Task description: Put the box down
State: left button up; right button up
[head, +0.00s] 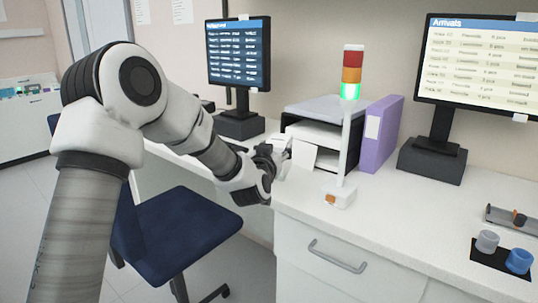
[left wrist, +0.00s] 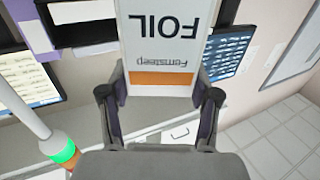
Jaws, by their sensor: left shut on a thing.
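My left gripper (head: 268,164) is at the desk's front edge, left of the light tower. In the left wrist view, my left gripper (left wrist: 160,93) is shut on a white box (left wrist: 165,35) with "FOIL" lettering and an orange band. The lettering appears upside down there. In the head view the box is small and mostly hidden by the gripper. I cannot tell whether its bottom touches the desk. My right gripper is not in view.
The desk (head: 420,205) bears a paper tray (head: 318,108), a purple binder (head: 380,135), a light tower (head: 349,100) lit green, and two monitors. Two cups (head: 487,241) stand on a black mat at right. A blue chair (head: 185,235) stands below the arm. The desk's middle front is clear.

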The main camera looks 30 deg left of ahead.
pick_arm(q)
jog(key=shift+w+a, duration=0.8)
jog(key=shift+w, duration=0.35)
jog(key=f, duration=0.3)
jog(key=shift+w+a+f, duration=0.25)
jog(key=shift+w+f, duration=0.05)
jog(key=shift+f, duration=0.1)
jog(key=shift+s, duration=0.1)
jog(key=shift+d+f, duration=0.1)
jog(key=o, duration=1.2)
